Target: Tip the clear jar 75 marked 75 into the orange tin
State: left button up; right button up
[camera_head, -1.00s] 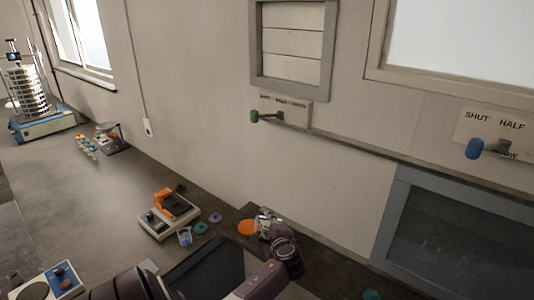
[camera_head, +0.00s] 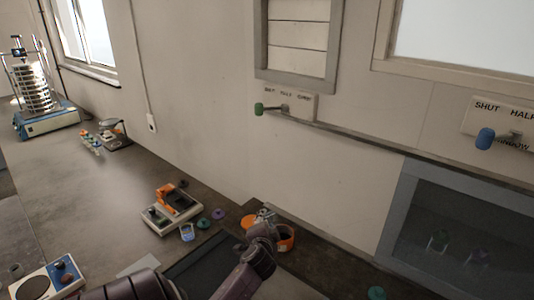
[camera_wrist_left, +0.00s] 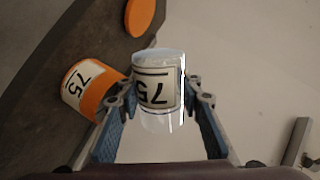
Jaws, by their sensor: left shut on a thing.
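My left gripper (camera_head: 265,216) is shut on the clear jar 75 (camera_wrist_left: 157,118), which has a white label marked 75. In the left wrist view the jar sits between both fingers; the 75 reads upside down there. I cannot tell what is in the jar or how far it is tilted. The orange tin (camera_head: 287,239), open at the top, stands just right of the gripper in the head view, partly hidden by my arm. The tin (camera_wrist_left: 84,98) also shows in the left wrist view, left of the jar, with a 75 label. My right gripper is not in view.
An orange lid (camera_head: 249,221) lies left of the tin. A balance with an orange item (camera_head: 170,207), a small blue container (camera_head: 186,232) and green and purple lids (camera_head: 218,213) are further left. The wall is close behind. A sieve shaker (camera_head: 42,100) stands far left.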

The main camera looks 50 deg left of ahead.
pick_arm(q)
jog(key=shift+w, duration=0.1)
jog(key=shift+f+n+t+b, duration=0.45)
jog(key=shift+n+t+b, duration=0.15)
jog(key=shift+n+b, duration=0.4)
jog(key=shift+n+t+b, duration=0.3)
jog(key=shift+b, duration=0.1)
jog(key=shift+d+r, duration=0.1)
jog(key=shift+r, duration=0.05)
jog(key=shift+w+r+n, duration=0.1)
jog(key=shift+r+n, duration=0.05)
jog(key=shift+n, duration=0.15)
jog(key=shift+w+d+f+n+t+b, duration=0.2)
jog(key=shift+f+n+t+b, duration=0.25)
jog(key=shift+n+t+b, duration=0.55)
jog(key=shift+w+r+n+b, duration=0.2)
jog(key=shift+n+b, duration=0.4)
jog(key=shift+b, duration=0.2)
jog(key=shift+w+r, duration=0.1)
